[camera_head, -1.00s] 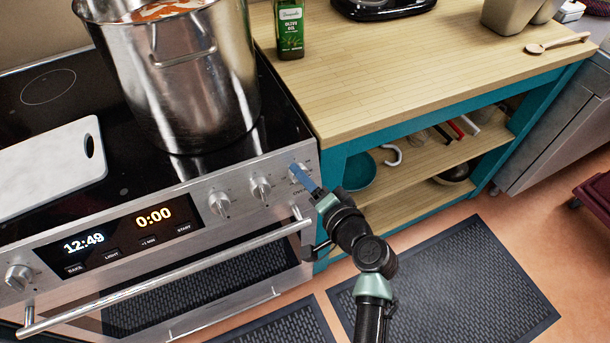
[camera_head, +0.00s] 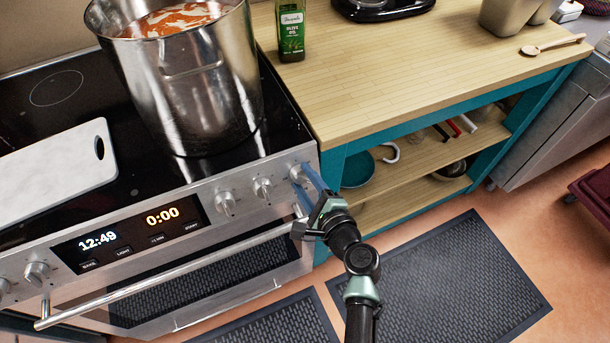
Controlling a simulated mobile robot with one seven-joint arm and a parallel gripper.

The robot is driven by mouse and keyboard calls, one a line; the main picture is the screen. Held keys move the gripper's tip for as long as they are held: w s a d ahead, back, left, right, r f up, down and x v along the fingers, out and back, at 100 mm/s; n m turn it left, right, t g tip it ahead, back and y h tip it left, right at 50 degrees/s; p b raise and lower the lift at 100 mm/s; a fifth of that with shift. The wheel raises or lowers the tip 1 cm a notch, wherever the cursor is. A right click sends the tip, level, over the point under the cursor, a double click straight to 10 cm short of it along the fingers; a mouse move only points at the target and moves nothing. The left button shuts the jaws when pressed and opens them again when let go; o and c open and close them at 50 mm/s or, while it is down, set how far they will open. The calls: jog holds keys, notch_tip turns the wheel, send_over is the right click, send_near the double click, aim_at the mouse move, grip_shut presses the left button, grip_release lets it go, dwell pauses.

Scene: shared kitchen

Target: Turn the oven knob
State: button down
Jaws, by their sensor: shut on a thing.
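The oven front panel carries several silver knobs. The rightmost knob (camera_head: 297,172) is at the panel's right end, partly hidden by my gripper. My gripper (camera_head: 306,177), with blue fingers, reaches up to this knob and is shut on it. The other knobs stand free: two to its left (camera_head: 262,188) (camera_head: 226,204) and more at the far left beyond the display (camera_head: 37,271). The oven display (camera_head: 130,231) reads 12:49 and 0:00.
A large steel pot (camera_head: 190,85) of red soup stands on the black cooktop, beside a white cutting board (camera_head: 50,168). The oven door handle (camera_head: 170,278) runs below the panel. A wooden counter with teal shelves (camera_head: 410,75) stands to the right, with an olive oil bottle (camera_head: 291,35).

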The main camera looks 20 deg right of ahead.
jog(key=m+p, duration=0.2)
jog(key=m, duration=0.3)
jog(key=shift+r+h, duration=0.1)
jog(key=shift+h, duration=0.2)
jog(key=m+p, duration=0.2)
jog(key=m, duration=0.2)
jog(key=shift+a, duration=0.1)
jog(key=m+p, duration=0.3)
jog(key=m, duration=0.1)
jog(key=shift+h, duration=0.4)
jog(key=shift+m+g+p, duration=0.3)
jog(key=shift+m+p, duration=0.55)
jog(key=shift+m, duration=0.95)
jog(key=shift+c, duration=1.6)
grip_release()
